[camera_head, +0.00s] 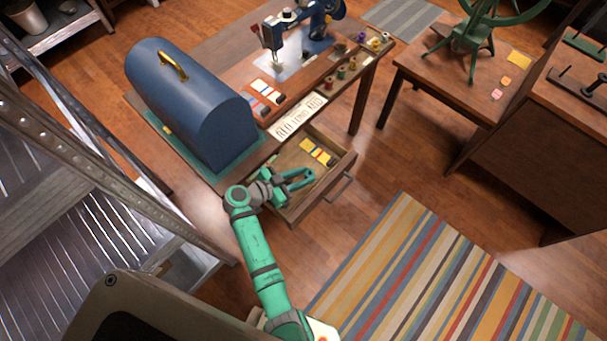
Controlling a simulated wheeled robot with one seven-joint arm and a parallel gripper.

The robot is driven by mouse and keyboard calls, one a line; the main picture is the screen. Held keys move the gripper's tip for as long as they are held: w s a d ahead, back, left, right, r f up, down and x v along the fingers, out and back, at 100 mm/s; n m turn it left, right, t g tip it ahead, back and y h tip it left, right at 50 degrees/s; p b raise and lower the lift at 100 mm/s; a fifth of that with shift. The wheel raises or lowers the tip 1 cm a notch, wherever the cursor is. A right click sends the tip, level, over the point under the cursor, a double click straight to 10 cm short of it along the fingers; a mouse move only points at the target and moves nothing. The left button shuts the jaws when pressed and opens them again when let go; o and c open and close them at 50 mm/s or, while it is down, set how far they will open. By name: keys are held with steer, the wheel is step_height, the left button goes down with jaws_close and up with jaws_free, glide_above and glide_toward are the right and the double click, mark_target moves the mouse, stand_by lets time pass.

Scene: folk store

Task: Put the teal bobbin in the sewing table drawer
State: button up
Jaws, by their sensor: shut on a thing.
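The sewing table drawer (327,192) is pulled open below the table's front edge, with its handle facing the lower right. A small card with coloured strips lies inside it, toward the back. My gripper (308,177) is over the open drawer, near its left side. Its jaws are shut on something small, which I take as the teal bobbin. The bobbin is barely told apart from the gripper's own teal fingers. My wrist hides the drawer's left part.
A blue domed case (190,105) with a brass handle stands on the table left of the drawer. A sewing machine (300,35) and several coloured spools (352,63) are behind. A lettered sign (298,117) lies above the drawer. A metal ladder (110,165) rises at left.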

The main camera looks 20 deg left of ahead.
steer(key=o, duration=1)
steer(key=shift+s, duration=0.1)
steer(key=shift+r, duration=0.65)
steer(key=v, duration=1.2)
steer(key=shift+f, duration=0.1)
